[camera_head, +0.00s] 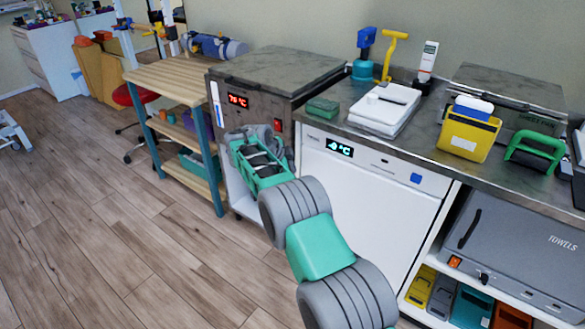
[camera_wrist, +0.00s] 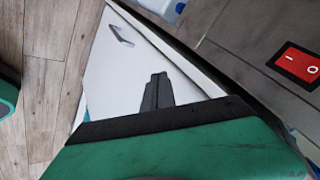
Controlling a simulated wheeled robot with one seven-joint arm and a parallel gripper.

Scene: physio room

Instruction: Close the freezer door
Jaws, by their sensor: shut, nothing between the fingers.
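The white freezer (camera_head: 365,210) stands under the counter, with a lit °C display at the top of its front. Its front looks about flush with the counter, but my arm hides its left part, and I cannot tell whether the door is fully shut. My gripper (camera_head: 258,160) is left of the freezer, in front of the heated unit's stand. In the wrist view my dark fingers (camera_wrist: 157,92) are together and empty, over a white panel (camera_wrist: 105,75) with a grey handle (camera_wrist: 120,35). I cannot tell whether they touch it.
The grey heated unit (camera_head: 270,75) with a red display and a red switch (camera_wrist: 298,63) is close to my gripper. A wooden shelf (camera_head: 175,80) stands left of it. A grey towel cabinet (camera_head: 520,245) is right of the freezer.

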